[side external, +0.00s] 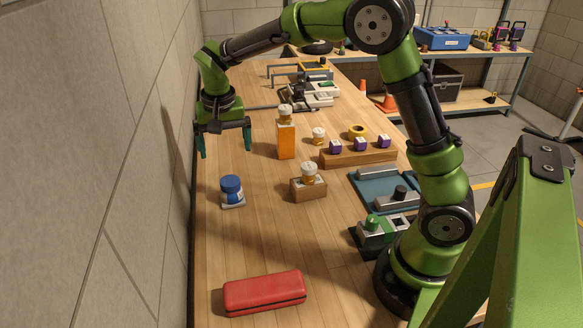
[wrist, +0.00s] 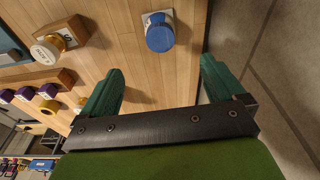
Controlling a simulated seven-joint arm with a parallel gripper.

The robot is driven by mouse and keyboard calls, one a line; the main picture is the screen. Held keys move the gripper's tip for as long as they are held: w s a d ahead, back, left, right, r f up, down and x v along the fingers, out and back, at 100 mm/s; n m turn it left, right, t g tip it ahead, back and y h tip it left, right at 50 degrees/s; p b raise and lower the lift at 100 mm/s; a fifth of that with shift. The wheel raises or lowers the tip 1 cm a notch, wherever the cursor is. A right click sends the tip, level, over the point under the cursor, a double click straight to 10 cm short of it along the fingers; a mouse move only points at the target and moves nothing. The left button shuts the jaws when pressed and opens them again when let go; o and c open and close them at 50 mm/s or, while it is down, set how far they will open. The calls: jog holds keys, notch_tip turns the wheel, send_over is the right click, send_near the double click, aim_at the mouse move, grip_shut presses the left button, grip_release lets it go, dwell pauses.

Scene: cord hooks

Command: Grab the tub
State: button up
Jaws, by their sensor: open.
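My gripper (side external: 225,152) has two green fingers, spread apart and empty. It hangs above the bench, behind the tub in the side view, and does not touch it. The open fingers also show in the wrist view (wrist: 160,68).
A red case (side external: 264,292) lies at the front. The wall (side external: 100,180) runs close along the left. Bare bench surrounds the tub.

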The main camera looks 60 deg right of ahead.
aim_at(230, 181)
jog(key=f, duration=0.5)
jog(key=w+d+f, duration=0.1)
jog(key=f, duration=0.9)
jog(key=shift+w+d, duration=0.2)
jog(key=shift+w, duration=0.15)
jog(key=shift+r, duration=0.1)
jog(key=c, duration=1.2)
